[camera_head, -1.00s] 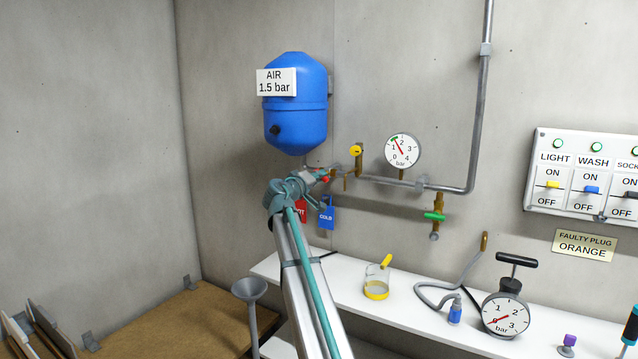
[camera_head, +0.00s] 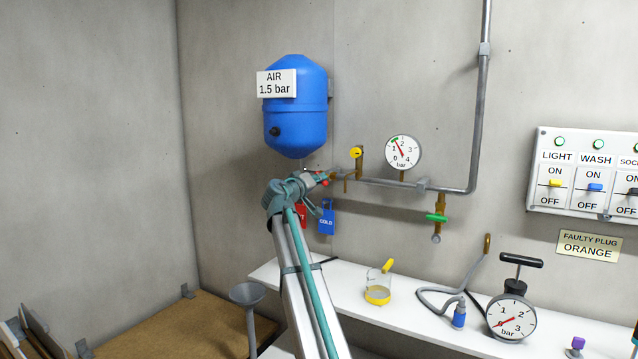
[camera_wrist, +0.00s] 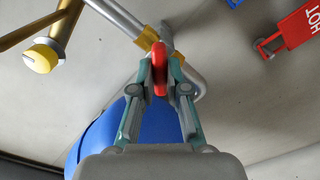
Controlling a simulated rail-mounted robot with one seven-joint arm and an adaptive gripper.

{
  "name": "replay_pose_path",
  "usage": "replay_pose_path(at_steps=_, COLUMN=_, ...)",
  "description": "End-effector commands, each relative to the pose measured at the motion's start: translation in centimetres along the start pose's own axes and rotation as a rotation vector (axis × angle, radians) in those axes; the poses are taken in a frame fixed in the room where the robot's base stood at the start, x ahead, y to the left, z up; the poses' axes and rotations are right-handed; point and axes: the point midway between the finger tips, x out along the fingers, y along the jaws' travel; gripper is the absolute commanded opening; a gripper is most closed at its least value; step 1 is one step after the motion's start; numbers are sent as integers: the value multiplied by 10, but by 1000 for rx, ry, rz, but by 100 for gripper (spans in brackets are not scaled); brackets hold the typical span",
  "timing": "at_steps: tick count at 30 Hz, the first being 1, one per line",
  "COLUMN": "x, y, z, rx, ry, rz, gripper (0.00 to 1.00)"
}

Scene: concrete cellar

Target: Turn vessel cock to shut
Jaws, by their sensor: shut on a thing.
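The blue vessel (camera_head: 296,122) hangs on the wall with its AIR 1.5 bar label. Its cock has a red handle (camera_wrist: 159,68), on the pipe below the vessel. My gripper (camera_wrist: 160,75) is shut on this red handle, one finger on each side. In the wrist view the handle stands upright in the picture, in front of a brass fitting (camera_wrist: 147,40) on the grey pipe. In the head view my gripper (camera_head: 318,178) covers most of the cock, and only a little red shows at the fingertips.
A yellow-capped brass valve (camera_head: 356,153) and a wall gauge (camera_head: 403,152) sit right of the cock. A green-handled tap (camera_head: 436,217) is farther right. Red HOT (camera_wrist: 298,30) and blue COLD (camera_head: 327,221) tags hang near my gripper. The shelf (camera_head: 410,318) below holds a beaker and pump.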

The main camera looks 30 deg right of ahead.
Motion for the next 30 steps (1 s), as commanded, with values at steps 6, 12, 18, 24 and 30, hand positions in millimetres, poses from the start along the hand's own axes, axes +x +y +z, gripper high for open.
replay_pose_path(at_steps=6, x=0, y=0, z=0, rx=2, ry=0, rz=-1, gripper=0)
replay_pose_path(at_steps=12, x=0, y=-2, z=1, rx=36, ry=0, rz=0, gripper=0)
replay_pose_path(at_steps=18, x=0, y=-2, z=1, rx=87, ry=0, rz=-1, gripper=0)
replay_pose_path(at_steps=24, x=0, y=-2, z=1, rx=137, ry=0, rz=-1, gripper=0)
replay_pose_path(at_steps=30, x=0, y=-2, z=1, rx=188, ry=1, rz=0, gripper=0)
